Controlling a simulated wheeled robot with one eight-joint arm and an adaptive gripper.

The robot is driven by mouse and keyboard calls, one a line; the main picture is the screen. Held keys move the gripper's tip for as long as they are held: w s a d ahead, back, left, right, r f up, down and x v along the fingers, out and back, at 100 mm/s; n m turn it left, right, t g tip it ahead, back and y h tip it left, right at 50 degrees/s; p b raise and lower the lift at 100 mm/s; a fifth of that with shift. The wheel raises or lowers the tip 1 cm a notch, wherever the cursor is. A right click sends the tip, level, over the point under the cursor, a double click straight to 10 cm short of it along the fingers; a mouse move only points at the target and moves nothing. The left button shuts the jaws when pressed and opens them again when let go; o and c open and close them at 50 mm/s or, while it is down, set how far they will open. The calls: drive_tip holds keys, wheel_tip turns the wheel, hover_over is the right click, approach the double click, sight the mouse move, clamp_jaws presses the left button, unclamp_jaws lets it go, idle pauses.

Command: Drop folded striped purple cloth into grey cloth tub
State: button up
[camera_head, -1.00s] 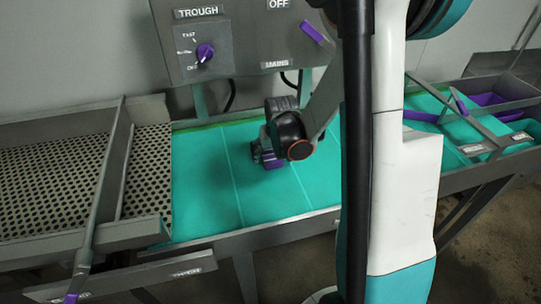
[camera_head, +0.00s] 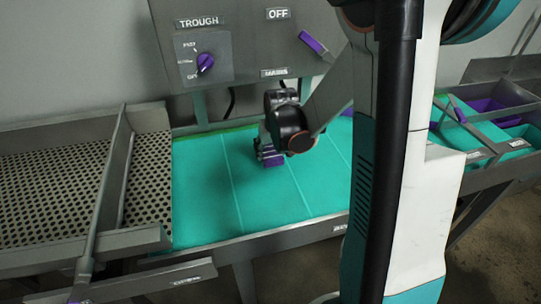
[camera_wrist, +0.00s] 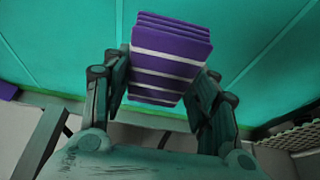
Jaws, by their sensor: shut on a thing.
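The folded purple cloth with pale stripes (camera_wrist: 172,58) is between the two fingers of my gripper (camera_wrist: 162,84) in the wrist view. The fingers are shut on its sides, and its layered far end sticks out beyond them. In the head view the cloth (camera_head: 273,159) shows as a small purple block under my gripper (camera_head: 268,148), over the teal trough bed. I cannot tell whether it touches the bed. I cannot make out a grey cloth tub for certain in either view.
The teal bed (camera_head: 205,195) is mostly clear, with a raised grey front rail (camera_head: 255,243). A perforated tray (camera_head: 50,165) lies left. A control panel (camera_head: 235,45) with a purple dial (camera_head: 205,62) and lever (camera_head: 313,43) stands behind. Divided compartments (camera_head: 485,125) holding purple things lie right.

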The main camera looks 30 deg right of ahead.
sight(271, 150)
wheel_tip(271, 150, up, 16)
drive_tip(key=p, duration=0.2)
drive_tip(key=shift+f, duration=0.25)
